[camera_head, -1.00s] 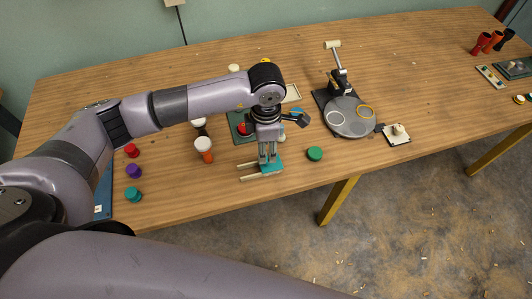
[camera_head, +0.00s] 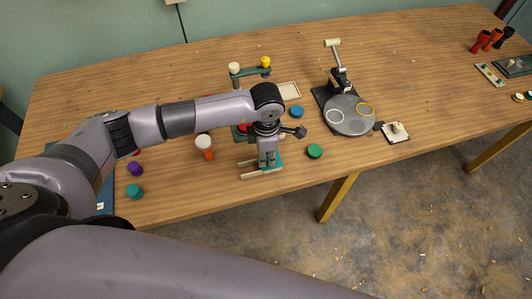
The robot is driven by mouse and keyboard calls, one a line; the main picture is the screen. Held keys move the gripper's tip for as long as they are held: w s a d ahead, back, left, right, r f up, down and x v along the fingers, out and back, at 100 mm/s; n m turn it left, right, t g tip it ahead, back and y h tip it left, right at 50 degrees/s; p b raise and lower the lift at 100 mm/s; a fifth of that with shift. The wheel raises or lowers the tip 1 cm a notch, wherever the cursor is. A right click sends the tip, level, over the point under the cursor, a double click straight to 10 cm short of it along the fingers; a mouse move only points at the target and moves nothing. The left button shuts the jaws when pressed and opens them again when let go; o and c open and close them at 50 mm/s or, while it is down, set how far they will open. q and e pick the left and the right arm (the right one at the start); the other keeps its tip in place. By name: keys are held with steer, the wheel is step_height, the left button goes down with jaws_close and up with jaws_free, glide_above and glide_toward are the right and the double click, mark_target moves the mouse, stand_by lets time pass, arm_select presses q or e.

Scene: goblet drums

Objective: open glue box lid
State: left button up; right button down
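My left gripper (camera_head: 269,158) points down near the front edge of the table. Its fingertips are at a small teal piece (camera_head: 275,167) with two pale bars (camera_head: 252,175) sticking out to the left. This may be the glue box with its lid, but I cannot tell for sure. The fingers hide part of the teal piece, and I cannot tell whether they grip it or only touch it. No raised lid shows clearly. My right gripper is not in view.
Behind my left arm stands a green stand with white and yellow knobs (camera_head: 250,71). A green disc (camera_head: 314,151) and a blue disc (camera_head: 296,111) lie to the right, before a round grey plate (camera_head: 348,115). Purple (camera_head: 135,169) and teal (camera_head: 134,191) pieces stand left.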

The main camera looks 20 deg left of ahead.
arm_select(q)
jaws_close()
stand_by(0.3)
steer(key=s+a, duration=0.2)
steer(key=a, duration=0.1)
steer(key=s+a+b, duration=0.1)
steer(key=shift+a+f, duration=0.1)
steer(key=shift+a, duration=0.15)
steer(key=shift+s+a, duration=0.25)
steer(key=shift+a, duration=0.1)
steer(key=shift+d, duration=0.1)
steer(key=o, duration=0.5)
jaws_free()
